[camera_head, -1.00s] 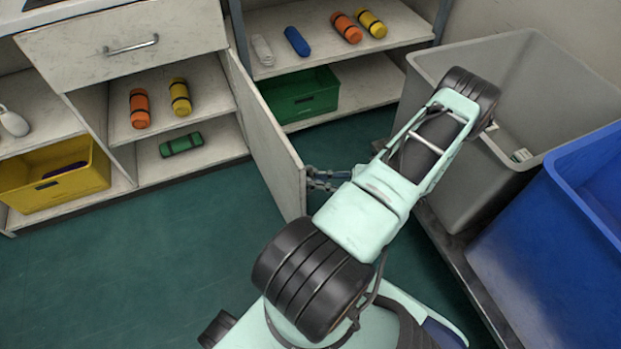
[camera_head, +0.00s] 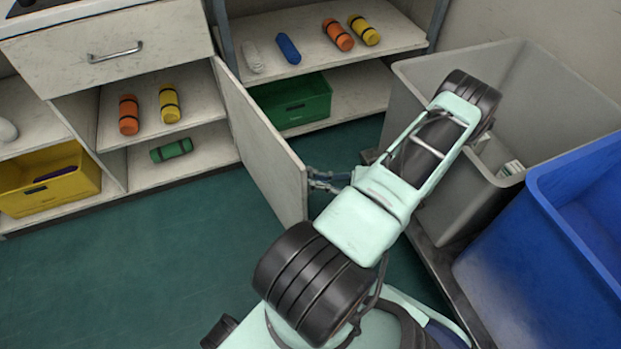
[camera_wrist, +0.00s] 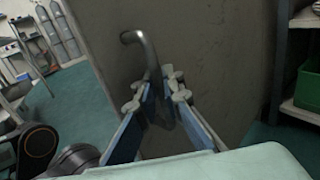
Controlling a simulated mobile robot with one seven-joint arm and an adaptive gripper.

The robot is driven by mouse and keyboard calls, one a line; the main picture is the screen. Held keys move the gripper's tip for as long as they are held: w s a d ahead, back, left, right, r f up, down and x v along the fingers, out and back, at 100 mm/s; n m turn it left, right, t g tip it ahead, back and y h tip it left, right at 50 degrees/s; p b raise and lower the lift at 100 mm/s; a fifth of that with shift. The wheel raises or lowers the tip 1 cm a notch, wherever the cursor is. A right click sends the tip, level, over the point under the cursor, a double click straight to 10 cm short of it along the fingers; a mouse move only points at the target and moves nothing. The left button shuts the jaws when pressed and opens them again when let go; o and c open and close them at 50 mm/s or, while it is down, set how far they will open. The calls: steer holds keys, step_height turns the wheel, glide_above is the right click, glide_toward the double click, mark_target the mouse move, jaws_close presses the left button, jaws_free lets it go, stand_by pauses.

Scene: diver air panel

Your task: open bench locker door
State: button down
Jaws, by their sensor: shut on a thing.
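The bench locker door (camera_head: 262,150) is a pale panel. It stands swung well out from the bench locker (camera_head: 160,110), whose two shelves are in view. My gripper (camera_head: 322,180) is at the door's free edge, on its right face. In the wrist view, the door (camera_wrist: 205,60) fills the middle, and a curved metal handle (camera_wrist: 148,50) runs down from its upper bend between my gripper's fingers (camera_wrist: 160,97). The fingers are closed around the handle's lower part. The handle is too small to make out in the head view.
A grey bin (camera_head: 440,200) and a blue bin (camera_head: 500,270) stand right of my arm. Beyond the door is an open shelf (camera_head: 380,85) with a green crate (camera_head: 295,118). Green floor (camera_head: 150,260) is clear left of the door.

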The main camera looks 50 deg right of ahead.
steer(key=shift+s, duration=0.2)
steer(key=c, duration=2.3)
jaws_free()
steer(key=shift+c, duration=0.2)
steer(key=shift+w, duration=0.1)
